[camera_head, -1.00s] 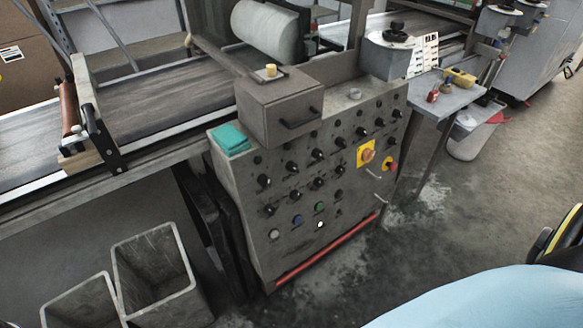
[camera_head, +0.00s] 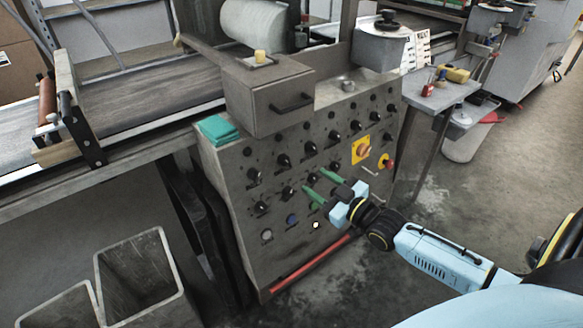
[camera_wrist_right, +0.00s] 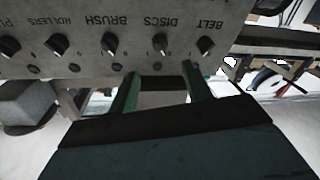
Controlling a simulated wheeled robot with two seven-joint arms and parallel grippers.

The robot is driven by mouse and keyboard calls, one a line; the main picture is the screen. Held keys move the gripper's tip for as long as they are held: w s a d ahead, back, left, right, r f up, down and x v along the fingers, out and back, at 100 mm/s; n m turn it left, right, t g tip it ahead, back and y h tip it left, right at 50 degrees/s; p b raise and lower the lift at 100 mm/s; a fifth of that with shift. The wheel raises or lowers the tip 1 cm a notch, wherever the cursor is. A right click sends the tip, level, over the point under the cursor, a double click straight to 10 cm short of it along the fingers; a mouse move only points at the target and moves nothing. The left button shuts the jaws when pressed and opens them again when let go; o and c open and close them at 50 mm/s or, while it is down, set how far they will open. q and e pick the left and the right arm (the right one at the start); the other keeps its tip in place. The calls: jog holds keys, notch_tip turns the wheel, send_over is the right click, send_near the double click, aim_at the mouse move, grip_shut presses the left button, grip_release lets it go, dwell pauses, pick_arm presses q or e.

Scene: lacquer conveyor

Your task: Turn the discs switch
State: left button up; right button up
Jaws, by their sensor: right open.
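The discs switch (camera_wrist_right: 160,43) is a black knob under the label DISCS on the grey panel in the right wrist view. The brush switch (camera_wrist_right: 110,43) is left of it and the belt switch (camera_wrist_right: 206,45) right of it. My right gripper (camera_wrist_right: 161,76) is open, with its two green fingers apart and nothing between them. The discs switch lies ahead of the gap, apart from the fingers. In the head view my right gripper (camera_head: 313,180) is in front of the panel's lower knobs; the labels are too small to read there. My left gripper is not in view.
The control cabinet (camera_head: 240,165) carries several other knobs, an orange rotary switch (camera_head: 362,149) on a yellow plate and a red button (camera_head: 387,162). A grey box (camera_head: 268,95) with a handle juts out above the panel. A side table (camera_head: 440,97) stands at right.

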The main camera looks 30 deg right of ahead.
aim_at(288, 164)
jog(key=w, duration=0.2)
jog(key=w+a+b, duration=0.1)
jog(key=w, duration=0.2)
jog(key=w+b, duration=0.1)
jog(key=w, duration=0.2)
jog(key=shift+w+a+f, duration=0.1)
jog(key=shift+w+a, duration=0.1)
jog(key=shift+a, duration=0.1)
pick_arm(q)
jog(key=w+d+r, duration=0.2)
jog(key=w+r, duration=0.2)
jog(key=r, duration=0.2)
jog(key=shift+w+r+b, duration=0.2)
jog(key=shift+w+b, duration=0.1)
jog(key=shift+b, duration=0.05)
pick_arm(e)
jog(key=shift+w+a, duration=0.15)
jog(key=shift+w, duration=0.7)
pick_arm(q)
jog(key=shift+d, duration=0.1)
pick_arm(e)
jog(key=shift+c, duration=0.4)
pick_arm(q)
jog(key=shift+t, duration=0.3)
pick_arm(e)
jog(key=c, duration=0.9)
